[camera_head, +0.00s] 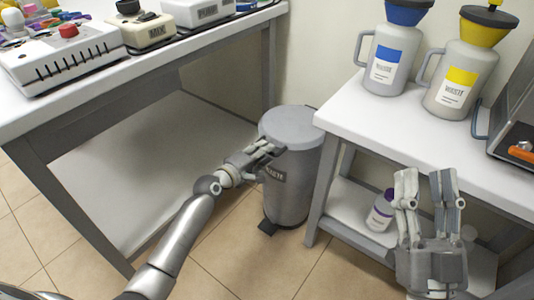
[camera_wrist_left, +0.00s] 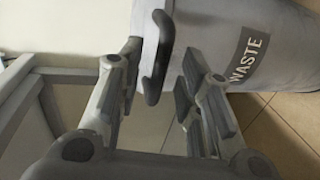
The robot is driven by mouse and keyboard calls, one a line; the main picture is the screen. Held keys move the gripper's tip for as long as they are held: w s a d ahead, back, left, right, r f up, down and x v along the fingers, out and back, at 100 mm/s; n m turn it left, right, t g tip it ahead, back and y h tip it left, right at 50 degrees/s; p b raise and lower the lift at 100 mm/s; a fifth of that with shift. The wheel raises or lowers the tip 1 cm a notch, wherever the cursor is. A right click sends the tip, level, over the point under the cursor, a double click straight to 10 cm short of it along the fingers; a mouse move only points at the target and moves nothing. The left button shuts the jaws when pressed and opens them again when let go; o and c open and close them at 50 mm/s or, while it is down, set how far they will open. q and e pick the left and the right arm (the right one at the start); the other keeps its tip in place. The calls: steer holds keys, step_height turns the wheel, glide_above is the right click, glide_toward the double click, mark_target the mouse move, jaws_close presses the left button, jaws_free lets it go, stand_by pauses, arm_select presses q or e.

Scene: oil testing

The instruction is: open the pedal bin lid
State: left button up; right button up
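The grey pedal bin (camera_head: 298,190) stands on the floor between the two tables, upright, with its round lid (camera_head: 290,123) shut. Its dark pedal (camera_head: 268,228) shows at the base. A black handle (camera_wrist_left: 157,62) shows on the bin (camera_wrist_left: 220,25) in the left wrist view, beside a WASTE label (camera_wrist_left: 250,58). My left gripper (camera_head: 272,153) is at the bin's upper left side, just below the lid rim. In the wrist view its fingers (camera_wrist_left: 158,80) are apart on either side of the handle; I cannot tell whether they touch it. My right gripper (camera_head: 426,178) is open and empty before the right table.
The right table (camera_head: 340,113) holds two jugs, blue-topped (camera_head: 391,55) and yellow-topped (camera_head: 462,75); a bottle (camera_head: 381,212) stands on its lower shelf. The left table (camera_head: 140,75) carries several devices. Tiled floor (camera_head: 215,245) in front of the bin is clear.

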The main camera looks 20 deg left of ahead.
arm_select(q)
steer(key=shift+b+x, duration=0.35)
steer(key=shift+x, duration=0.8)
arm_select(e)
steer(key=shift+s+d+r+t+y, duration=0.15)
steer(key=shift+s+r+t+y, duration=0.35)
steer(key=shift+s+r+t, duration=0.75)
steer(key=shift+r, duration=0.2)
arm_select(q)
jaws_close()
